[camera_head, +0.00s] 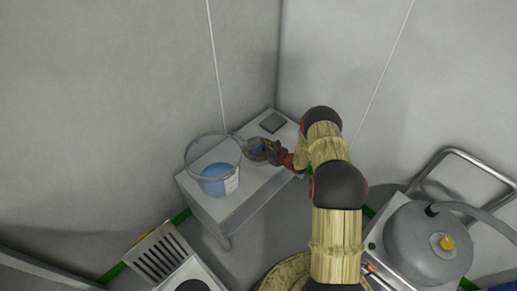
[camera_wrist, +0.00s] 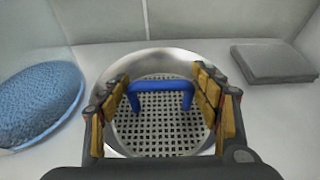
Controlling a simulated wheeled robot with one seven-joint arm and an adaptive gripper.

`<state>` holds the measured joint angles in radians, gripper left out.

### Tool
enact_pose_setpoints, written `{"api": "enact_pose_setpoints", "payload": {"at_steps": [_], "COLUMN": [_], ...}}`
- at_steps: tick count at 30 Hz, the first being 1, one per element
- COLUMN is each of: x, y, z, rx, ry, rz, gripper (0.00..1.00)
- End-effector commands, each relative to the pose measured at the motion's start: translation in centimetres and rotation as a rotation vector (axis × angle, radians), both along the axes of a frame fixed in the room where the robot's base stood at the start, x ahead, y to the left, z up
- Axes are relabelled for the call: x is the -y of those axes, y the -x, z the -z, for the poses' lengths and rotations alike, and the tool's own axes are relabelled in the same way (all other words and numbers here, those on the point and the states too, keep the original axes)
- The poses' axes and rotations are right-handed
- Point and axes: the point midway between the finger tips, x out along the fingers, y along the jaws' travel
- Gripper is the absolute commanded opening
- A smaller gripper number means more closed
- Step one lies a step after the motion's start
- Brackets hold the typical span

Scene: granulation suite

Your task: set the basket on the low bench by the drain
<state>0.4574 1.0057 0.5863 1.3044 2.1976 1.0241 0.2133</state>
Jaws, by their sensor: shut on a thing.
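The basket is a round metal one with a perforated floor and a blue handle; its rim (camera_wrist: 152,54) shows in the wrist view, and the basket (camera_head: 256,156) looks small in the head view. My gripper (camera_wrist: 160,88) is shut on the blue handle, with yellow-padded fingers at both ends of it. The gripper (camera_head: 271,151) also shows in the head view. The basket is over a pale bench (camera_head: 235,212) in the corner; I cannot tell whether it rests on the top or hangs just above it.
A clear tub (camera_head: 212,150) with blue contents stands left of the basket, close to it. A flat grey block (camera_wrist: 273,62) lies at the back right of the bench. A slotted white unit (camera_head: 160,258) and a grey rounded vessel (camera_head: 415,245) stand nearby. Walls close the corner.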

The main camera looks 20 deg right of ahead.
Motion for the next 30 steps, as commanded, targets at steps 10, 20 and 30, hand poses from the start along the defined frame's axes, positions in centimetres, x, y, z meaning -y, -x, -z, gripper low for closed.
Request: {"api": "enact_pose_setpoints", "payload": {"at_steps": [10, 20, 30], "x": [0.0, 0.0, 0.0], "y": [-0.1, -0.1, 0.0], "z": [0.2, 0.8, 1.0], "rx": [0.001, 0.001, 0.001], "ry": [0.0, 0.0, 0.0], "rz": [0.0, 0.0, 0.0], "gripper": [0.28, 0.28, 0.74]}}
